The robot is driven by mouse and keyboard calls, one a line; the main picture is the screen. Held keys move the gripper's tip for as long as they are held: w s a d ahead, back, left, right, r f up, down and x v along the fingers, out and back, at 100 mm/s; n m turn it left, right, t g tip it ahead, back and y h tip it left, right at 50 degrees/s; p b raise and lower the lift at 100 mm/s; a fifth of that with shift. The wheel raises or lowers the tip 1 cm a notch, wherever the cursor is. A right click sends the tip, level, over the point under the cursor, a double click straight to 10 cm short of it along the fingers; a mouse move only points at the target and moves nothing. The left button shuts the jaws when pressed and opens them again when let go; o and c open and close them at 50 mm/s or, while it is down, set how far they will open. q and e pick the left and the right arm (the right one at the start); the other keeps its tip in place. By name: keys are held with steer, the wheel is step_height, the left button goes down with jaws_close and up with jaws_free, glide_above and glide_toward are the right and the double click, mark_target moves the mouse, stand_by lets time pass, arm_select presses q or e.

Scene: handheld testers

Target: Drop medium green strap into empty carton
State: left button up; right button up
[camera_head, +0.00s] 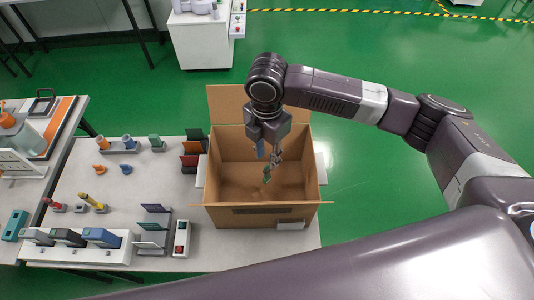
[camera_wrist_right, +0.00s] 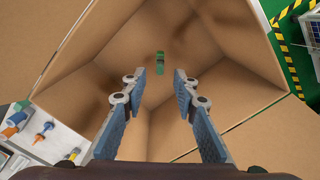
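The open cardboard carton (camera_head: 225,215) stands on the table in the head view, with its flaps spread. My right gripper (camera_head: 267,163) points down into it from above. In the right wrist view my right gripper (camera_wrist_right: 159,76) has its fingers apart with nothing between them. A small green strap (camera_wrist_right: 160,60) shows just beyond the fingertips, inside the carton. It also shows in the head view as a small green piece (camera_head: 266,178) below the fingers. I cannot tell whether it is in the air or resting on the carton. My left gripper is not in view.
Left of the carton, the table holds a rack of coloured cards (camera_head: 194,148), a white device with a red button (camera_head: 181,238), a white stand with several handheld testers (camera_head: 85,252), and small orange and blue parts. Green floor lies behind and to the right.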

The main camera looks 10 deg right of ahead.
step_height(320, 180, up, 12)
stand_by(0.7)
stand_by(0.4)
